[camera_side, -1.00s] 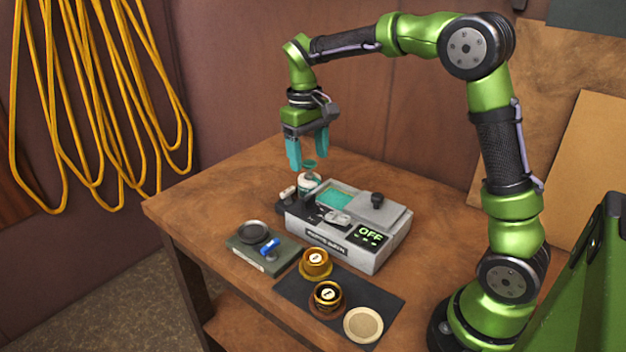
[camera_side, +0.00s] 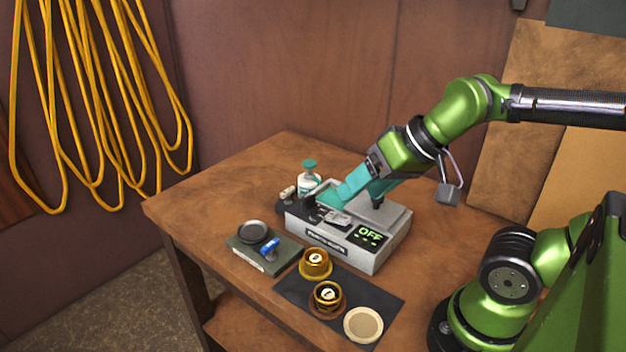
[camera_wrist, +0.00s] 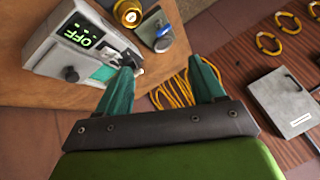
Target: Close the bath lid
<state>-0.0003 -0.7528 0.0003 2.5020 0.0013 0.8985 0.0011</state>
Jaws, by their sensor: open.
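The bath (camera_side: 330,248) is a grey box with a lit "OFF" display, standing on the wooden bench. Its flat grey lid (camera_side: 396,218), with a dark knob, lies over the right part of the top. A teal opening is uncovered beside it, and shows in the wrist view too (camera_wrist: 104,73). My gripper (camera_side: 358,194) is open, tilted, with its teal fingers low over the bath and hiding part of the opening and knob in the side view. In the wrist view the knob (camera_wrist: 70,74) is left of both fingers, not between them. I cannot tell whether a finger touches the bath.
A bottle with a teal cap (camera_side: 309,182) stands behind the bath. In front are a green-grey device with a round dark plate (camera_side: 253,232), a black mat (camera_side: 372,294) with two brass pieces (camera_side: 316,262), and a round tan dish (camera_side: 363,325). The bench's left side is clear.

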